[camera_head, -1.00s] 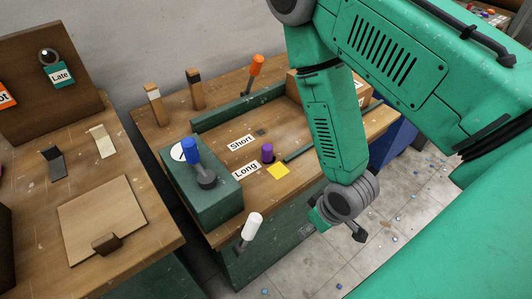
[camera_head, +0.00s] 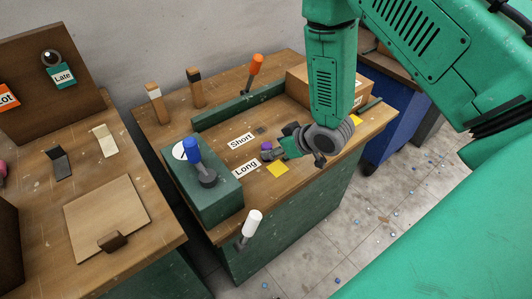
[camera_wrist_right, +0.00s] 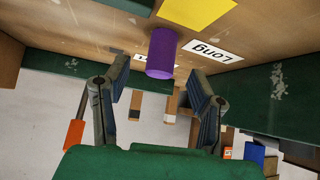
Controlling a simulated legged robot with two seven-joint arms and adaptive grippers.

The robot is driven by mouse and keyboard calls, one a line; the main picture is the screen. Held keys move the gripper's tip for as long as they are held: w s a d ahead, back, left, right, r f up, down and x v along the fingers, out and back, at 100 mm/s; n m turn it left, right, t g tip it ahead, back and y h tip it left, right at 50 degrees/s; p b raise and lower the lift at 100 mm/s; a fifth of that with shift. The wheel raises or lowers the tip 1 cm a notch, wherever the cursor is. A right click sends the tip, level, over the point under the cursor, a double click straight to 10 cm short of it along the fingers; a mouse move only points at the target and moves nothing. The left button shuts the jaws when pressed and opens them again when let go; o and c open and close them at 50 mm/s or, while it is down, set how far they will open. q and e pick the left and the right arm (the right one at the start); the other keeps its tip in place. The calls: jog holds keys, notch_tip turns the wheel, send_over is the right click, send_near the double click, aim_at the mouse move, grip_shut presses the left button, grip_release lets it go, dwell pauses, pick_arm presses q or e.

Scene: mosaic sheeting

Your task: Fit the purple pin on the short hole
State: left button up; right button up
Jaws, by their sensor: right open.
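The purple pin (camera_head: 266,146) stands upright on the wooden bench top beside the "Long" label (camera_head: 246,168); its lower end is partly hidden by my gripper. The dark short hole (camera_head: 260,130) lies beside the "Short" label (camera_head: 240,141), farther back, and looks empty. My right gripper (camera_head: 279,149) is open, low over the bench and just right of the pin. In the right wrist view the purple pin (camera_wrist_right: 162,52) shows in the gap between the two open fingers, apart from both. My left gripper is not in view.
A white-handled lever (camera_head: 252,222) sticks out in front. A yellow square (camera_head: 277,169) lies near the pin. A green rail (camera_head: 238,106) and a cardboard box (camera_head: 298,84) bound the back.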

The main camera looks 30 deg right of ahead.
jog(key=x, duration=0.5)
jog(key=shift+s+f, duration=0.15)
jog(key=shift+s, duration=0.05)
grip_shut()
